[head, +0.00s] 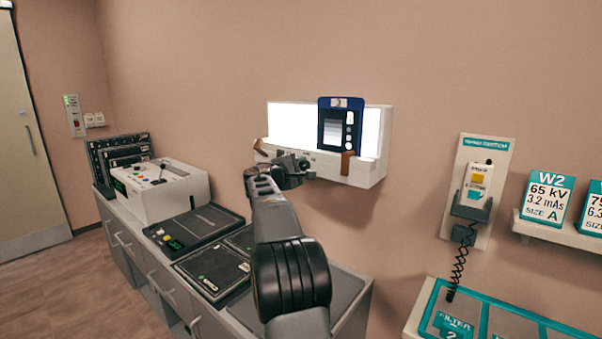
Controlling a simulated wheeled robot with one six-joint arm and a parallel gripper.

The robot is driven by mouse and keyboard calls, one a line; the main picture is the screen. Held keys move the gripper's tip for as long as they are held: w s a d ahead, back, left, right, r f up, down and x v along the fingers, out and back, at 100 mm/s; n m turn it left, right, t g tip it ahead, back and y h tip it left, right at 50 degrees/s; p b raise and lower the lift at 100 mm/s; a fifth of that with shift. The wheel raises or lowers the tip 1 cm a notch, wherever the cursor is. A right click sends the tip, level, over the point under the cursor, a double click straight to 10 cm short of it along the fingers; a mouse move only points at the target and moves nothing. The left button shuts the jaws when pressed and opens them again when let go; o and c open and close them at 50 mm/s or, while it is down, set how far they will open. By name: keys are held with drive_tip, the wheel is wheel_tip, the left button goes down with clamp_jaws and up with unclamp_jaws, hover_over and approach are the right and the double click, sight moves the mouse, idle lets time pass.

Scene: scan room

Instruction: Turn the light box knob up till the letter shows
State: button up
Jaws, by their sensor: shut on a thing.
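The light box (290,126) is a white wall-mounted box in the middle of the head view, with its panel lit bright white. A dark blue film or card (327,133) stands against the right part of the panel. It bears a small grey panel with lines and a column of white marks; I cannot read a letter for sure. My gripper (300,163) is at the box's lower front edge, shut on what looks like the knob there. The knob itself is hidden behind my gripper and arm.
Below is a grey counter (352,290) with dark flat panels (212,270) and a control console (158,190). On the right wall hang a handset (476,186) in a holder with a coiled cord, and a shelf with cards (547,196). A teal-edged tray (508,325) is at lower right.

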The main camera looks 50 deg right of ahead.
idle(0.4)
drive_tip(key=o, duration=0.9)
drive_tip(key=a, duration=0.4)
drive_tip(key=a+b, duration=0.1)
drive_tip(key=a, duration=0.4)
drive_tip(key=s+a+b, duration=0.1)
drive_tip(key=a, duration=0.3)
drive_tip(key=shift+s+a, duration=0.1)
drive_tip(key=shift+a, duration=0.25)
